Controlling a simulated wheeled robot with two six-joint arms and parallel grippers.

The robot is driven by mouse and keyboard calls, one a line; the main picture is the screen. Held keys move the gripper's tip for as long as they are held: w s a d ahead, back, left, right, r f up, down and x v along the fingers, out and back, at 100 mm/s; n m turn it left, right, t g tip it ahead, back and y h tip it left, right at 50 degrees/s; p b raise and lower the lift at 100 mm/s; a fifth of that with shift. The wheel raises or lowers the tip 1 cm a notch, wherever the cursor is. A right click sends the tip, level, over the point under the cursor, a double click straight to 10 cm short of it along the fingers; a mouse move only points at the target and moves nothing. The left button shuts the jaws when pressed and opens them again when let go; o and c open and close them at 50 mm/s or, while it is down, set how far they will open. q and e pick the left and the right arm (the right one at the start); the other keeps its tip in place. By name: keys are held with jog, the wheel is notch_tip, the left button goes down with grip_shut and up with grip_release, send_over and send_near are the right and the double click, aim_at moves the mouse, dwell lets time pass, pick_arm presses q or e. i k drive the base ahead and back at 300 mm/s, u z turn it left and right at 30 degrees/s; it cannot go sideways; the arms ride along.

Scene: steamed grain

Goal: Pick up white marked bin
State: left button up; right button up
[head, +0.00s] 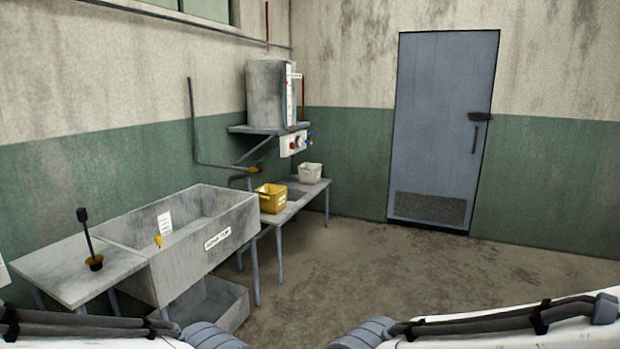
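A small white bin (310,173) stands on the far end of a low grey table along the left wall. A dark mark shows on its front, too small to read. A yellow bin (271,198) with a pale label stands nearer on the same table, apart from the white one. Parts of my two arms show along the bottom edge, far from both bins. Neither of my grippers is in view.
A large grey sink (193,238) and a side table (75,272) with an upright dark-handled tool (89,240) stand at the left. A metal tank (271,92) sits on a wall shelf above the bins. A blue door (442,125) is shut. The floor (400,275) at centre and right is clear.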

aim_at(310, 174)
jog(key=z, duration=0.2)
jog(key=i, duration=1.2)
jog(key=z, duration=0.4)
jog(key=i, duration=4)
jog(key=u, duration=0.7)
jog(key=i, duration=2.05)
jog(key=u, duration=0.7)
jog(key=i, duration=0.4)
jog(key=u, duration=0.05)
